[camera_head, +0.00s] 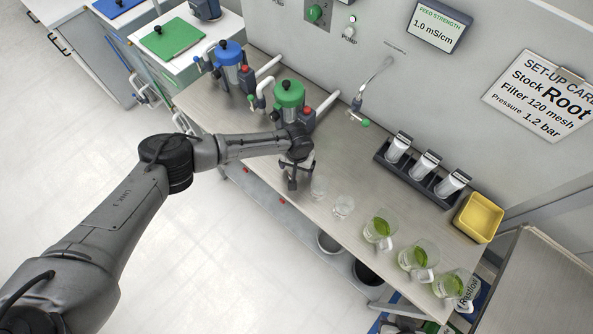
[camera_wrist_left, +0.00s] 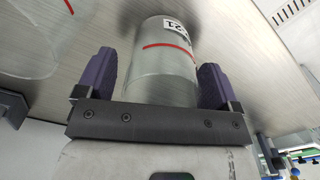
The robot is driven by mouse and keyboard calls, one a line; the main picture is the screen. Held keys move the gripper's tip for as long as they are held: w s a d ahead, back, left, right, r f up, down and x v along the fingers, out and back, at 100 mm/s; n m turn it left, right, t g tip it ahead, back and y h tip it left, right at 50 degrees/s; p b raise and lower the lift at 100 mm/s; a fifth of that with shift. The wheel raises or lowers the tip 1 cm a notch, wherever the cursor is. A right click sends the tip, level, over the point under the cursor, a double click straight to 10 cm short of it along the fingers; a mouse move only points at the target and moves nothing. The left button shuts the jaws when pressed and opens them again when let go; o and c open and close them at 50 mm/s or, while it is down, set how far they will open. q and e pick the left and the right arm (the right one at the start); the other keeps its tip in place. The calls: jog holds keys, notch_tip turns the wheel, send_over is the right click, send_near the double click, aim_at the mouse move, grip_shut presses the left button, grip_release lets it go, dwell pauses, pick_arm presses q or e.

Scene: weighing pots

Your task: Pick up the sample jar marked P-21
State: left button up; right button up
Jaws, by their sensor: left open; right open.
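In the left wrist view, a clear sample jar (camera_wrist_left: 163,68) with a red line carries a partly cut-off label ending in "21". The open purple fingers of my left gripper (camera_wrist_left: 156,84) are on either side of it, with a small gap at the left finger; contact at the right finger is unclear. In the head view, my left gripper (camera_head: 294,178) comes in from the left and is low over the bench's front edge, hiding most of that jar. My right gripper is not in view.
Two more clear jars (camera_head: 343,206) stand right of the gripper, one very close. Several beakers of green liquid (camera_head: 380,229) line the bench (camera_head: 345,165) further right. Green (camera_head: 289,95) and blue (camera_head: 228,55) lidded pots stand behind left. A black rack (camera_head: 420,172) and yellow tray (camera_head: 480,216) are at the back right.

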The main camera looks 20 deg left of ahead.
pick_arm(q)
jog(key=shift+c, duration=0.5)
jog(key=c, duration=0.9)
jog(key=shift+r, duration=0.1)
